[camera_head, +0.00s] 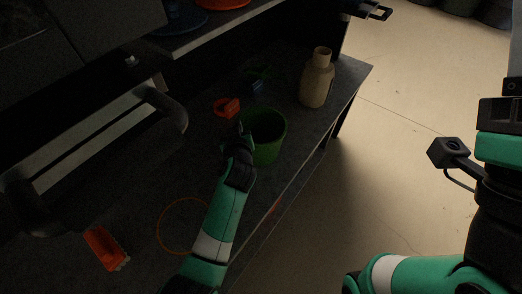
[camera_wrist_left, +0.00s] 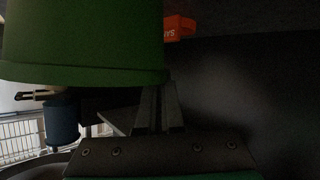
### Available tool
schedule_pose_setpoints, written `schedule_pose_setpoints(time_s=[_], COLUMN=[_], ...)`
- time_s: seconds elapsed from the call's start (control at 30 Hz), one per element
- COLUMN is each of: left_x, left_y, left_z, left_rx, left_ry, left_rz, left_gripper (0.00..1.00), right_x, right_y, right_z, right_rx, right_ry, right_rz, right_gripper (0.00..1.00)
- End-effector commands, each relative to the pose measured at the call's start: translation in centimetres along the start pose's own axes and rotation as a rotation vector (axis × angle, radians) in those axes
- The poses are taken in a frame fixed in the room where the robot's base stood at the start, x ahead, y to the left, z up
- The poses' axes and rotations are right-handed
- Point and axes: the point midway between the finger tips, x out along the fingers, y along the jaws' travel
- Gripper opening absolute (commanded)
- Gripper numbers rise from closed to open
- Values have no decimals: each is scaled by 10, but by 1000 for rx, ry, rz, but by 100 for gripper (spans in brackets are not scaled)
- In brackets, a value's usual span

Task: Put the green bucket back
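The green bucket (camera_head: 269,137) stands on the dark bench top, roughly upright, with its open mouth showing. My left gripper (camera_head: 241,133) is at the left side of its rim. In the left wrist view the bucket (camera_wrist_left: 85,45) fills the upper left, and my left gripper's fingers (camera_wrist_left: 160,100) are close together at the rim's edge. They look shut on the bucket wall, with the tips partly hidden by it. My right arm (camera_head: 500,170) shows at the right edge, but its gripper is out of view.
A beige bottle (camera_head: 317,79) stands right of the bucket. An orange item (camera_head: 227,107) lies behind the gripper. An orange ring (camera_head: 163,237) and an orange tool (camera_head: 105,248) lie at the lower left. A shelf (camera_head: 215,28) hangs above. The floor at right is clear.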

Motion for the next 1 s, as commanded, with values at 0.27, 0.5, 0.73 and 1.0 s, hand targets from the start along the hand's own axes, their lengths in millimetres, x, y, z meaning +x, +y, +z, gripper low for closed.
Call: schedule_pose_setpoints(time_s=[0.27,0.5,0.73,1.0], left_x=[0,1,2,3], left_y=[1,0,0,-1], left_z=[-2,2,4,5], left_rx=[-2,-1,-2,-1], left_ry=[4,3,4,1], left_rz=[2,2,2,1], left_gripper=[0,0,14,38], right_x=[0,0,0,0], right_y=[0,0,0,0], right_z=[0,0,0,0], right_rx=[0,0,0,0], right_ry=[0,0,0,0], right_rz=[0,0,0,0], right_gripper=[50,50,50,50])
